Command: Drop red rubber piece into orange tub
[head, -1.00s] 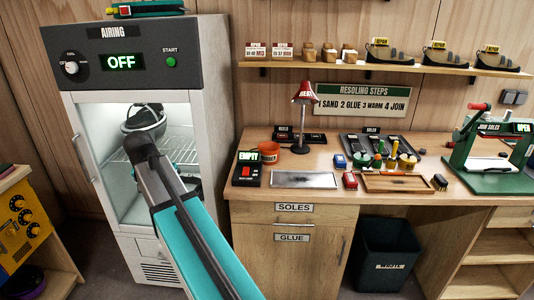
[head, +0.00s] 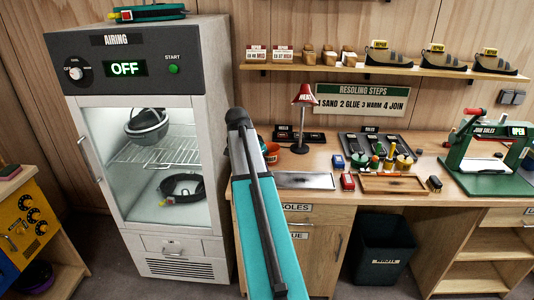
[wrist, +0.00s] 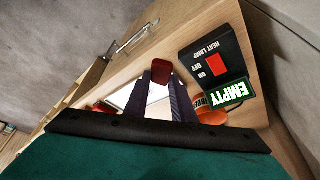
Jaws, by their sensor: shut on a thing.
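My gripper (wrist: 161,88) shows in the wrist view, its dark fingers shut on the red rubber piece (wrist: 161,70), a small dark red block at the fingertips. The orange tub (wrist: 212,116) is to the right of the fingers in that view, with its label partly hidden by a finger. In the head view the tub (head: 271,152) stands on the workbench near its left end, its left side hidden by my arm. The gripper and the piece are hidden behind my arm in the head view.
The heat lamp switch box (wrist: 215,65) with its EMPTY display is close to the tub. The red heat lamp (head: 304,96) stands right of the tub, and a pale metal plate (head: 304,180) lies in front. The airing cabinet (head: 150,170) is left of my arm.

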